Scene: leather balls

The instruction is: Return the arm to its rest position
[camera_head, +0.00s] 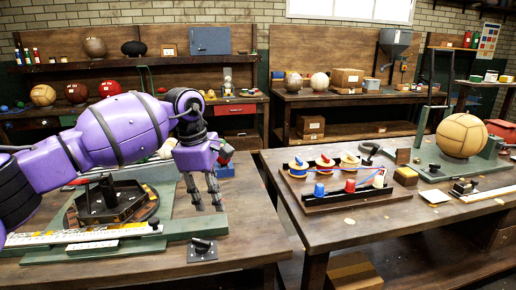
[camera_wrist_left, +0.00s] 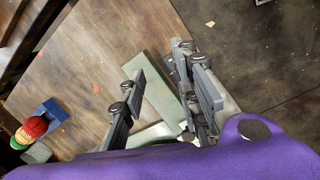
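My left arm (camera_head: 115,130) is purple with black bands and reaches in from the left. My left gripper (camera_head: 207,205) points down above the right part of the near left bench, beside the green fixture. Its two grey fingers are apart with nothing between them. The left wrist view also shows the left gripper (camera_wrist_left: 160,75) with its fingers spread, and bare brown wood and part of a green bar beyond them. My right gripper is in neither view.
The green fixture (camera_head: 180,225) holds a dark angular tray (camera_head: 115,205) under my left arm. A small black clamp (camera_head: 202,248) sits near the bench front. The right bench (camera_head: 345,230) carries a spool rack (camera_head: 335,195) and a tan ball (camera_head: 461,135). A red-capped item (camera_wrist_left: 35,126) shows in the wrist view.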

